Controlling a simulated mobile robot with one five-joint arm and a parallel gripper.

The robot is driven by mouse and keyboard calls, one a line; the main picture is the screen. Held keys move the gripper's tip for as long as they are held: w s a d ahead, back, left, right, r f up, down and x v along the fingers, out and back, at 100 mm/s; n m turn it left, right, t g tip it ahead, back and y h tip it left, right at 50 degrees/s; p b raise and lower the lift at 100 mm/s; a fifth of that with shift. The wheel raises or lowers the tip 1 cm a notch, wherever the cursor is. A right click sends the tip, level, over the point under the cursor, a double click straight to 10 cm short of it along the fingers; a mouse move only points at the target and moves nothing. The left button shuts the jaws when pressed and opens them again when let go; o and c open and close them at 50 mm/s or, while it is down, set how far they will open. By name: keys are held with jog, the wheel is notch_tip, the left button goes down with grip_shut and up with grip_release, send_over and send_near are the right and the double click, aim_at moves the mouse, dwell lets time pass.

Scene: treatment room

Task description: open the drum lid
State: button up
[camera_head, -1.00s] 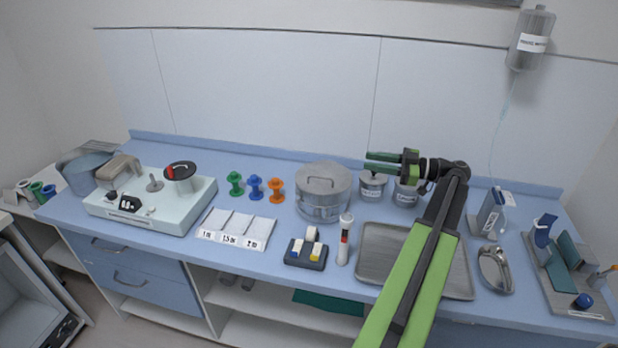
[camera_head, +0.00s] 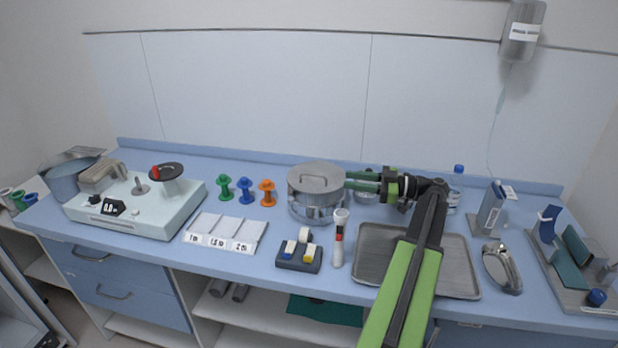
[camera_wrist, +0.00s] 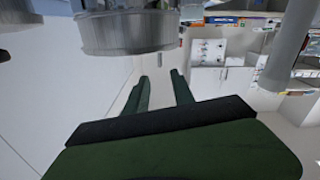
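The drum (camera_head: 311,212) is a round grey metal container near the middle of the counter. Its lid (camera_head: 314,181), with a handle on top, rests on it; I cannot tell whether it is fully seated. My gripper (camera_head: 349,180) is level with the lid at the drum's right side, pointing left. Its two green fingers are apart, with nothing visible between them. Contact with the drum cannot be told. In the wrist view the fingers (camera_wrist: 160,82) are spread, and a round grey metal body, likely the drum (camera_wrist: 125,35), fills the upper left.
Small jars behind my gripper are partly hidden. A steel tray (camera_head: 372,287) lies under my arm. A white-and-red tube (camera_head: 339,240) and a dark block (camera_head: 298,262) stand before the drum. Orange (camera_head: 267,193), blue (camera_head: 246,190) and green (camera_head: 225,187) spools stand left.

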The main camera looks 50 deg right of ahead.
aim_at(310, 175)
jog(key=x, duration=1.3)
jog(key=shift+w+a, duration=0.2)
jog(key=shift+w, duration=0.05)
grip_shut()
dwell(0.5)
